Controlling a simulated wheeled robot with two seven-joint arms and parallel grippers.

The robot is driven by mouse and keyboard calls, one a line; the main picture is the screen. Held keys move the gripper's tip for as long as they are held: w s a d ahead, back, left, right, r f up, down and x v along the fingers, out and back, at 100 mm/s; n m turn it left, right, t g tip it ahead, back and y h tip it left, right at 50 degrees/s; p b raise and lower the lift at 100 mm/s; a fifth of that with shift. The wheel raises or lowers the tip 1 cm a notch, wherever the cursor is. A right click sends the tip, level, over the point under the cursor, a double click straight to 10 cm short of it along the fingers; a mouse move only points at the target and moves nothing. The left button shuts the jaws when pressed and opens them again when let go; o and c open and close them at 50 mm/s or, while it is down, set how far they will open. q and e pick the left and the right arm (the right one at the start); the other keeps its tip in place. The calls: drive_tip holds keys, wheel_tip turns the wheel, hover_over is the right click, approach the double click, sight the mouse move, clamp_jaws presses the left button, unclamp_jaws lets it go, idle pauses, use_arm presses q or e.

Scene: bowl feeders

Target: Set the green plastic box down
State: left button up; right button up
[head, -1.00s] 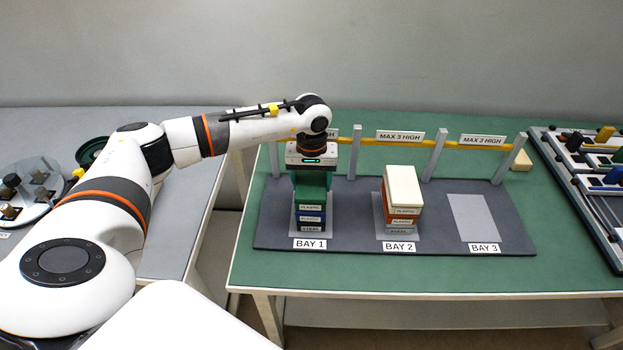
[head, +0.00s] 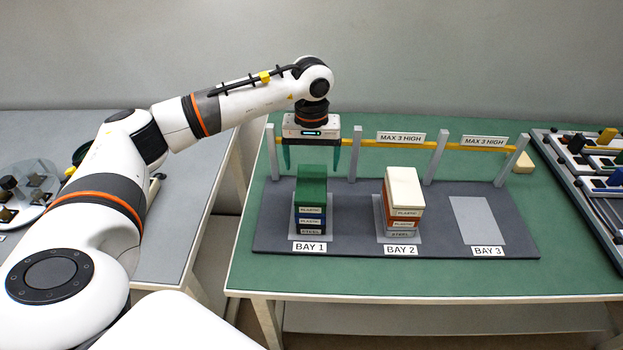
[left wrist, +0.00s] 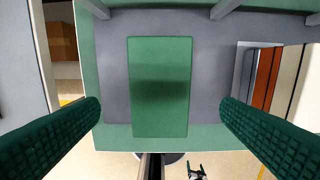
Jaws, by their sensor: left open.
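The green plastic box (head: 312,186) sits on top of the stack in bay 1, on a blue plastic box (head: 310,221) with a black steel box (head: 310,231) at the bottom. The stack looks upright. My left gripper (head: 312,168) is open above and behind the green box in the head view, its green fingers spread wide and apart from the box. In the left wrist view the green box (left wrist: 160,115) lies between the two fingers, below them, with room on both sides. My right gripper is not in view.
Bay 2 (head: 386,238) holds a cream, orange and grey stack. Bay 3 (head: 475,220) is empty. A yellow rail (head: 385,143) on grey posts with "MAX 3 HIGH" signs runs behind the bays. A rack of parts (head: 585,190) stands at the right.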

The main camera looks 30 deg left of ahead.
sight(312, 182)
use_arm(q)
drive_tip(key=shift+r+b, duration=0.3)
drive_tip(key=shift+r, duration=2.1)
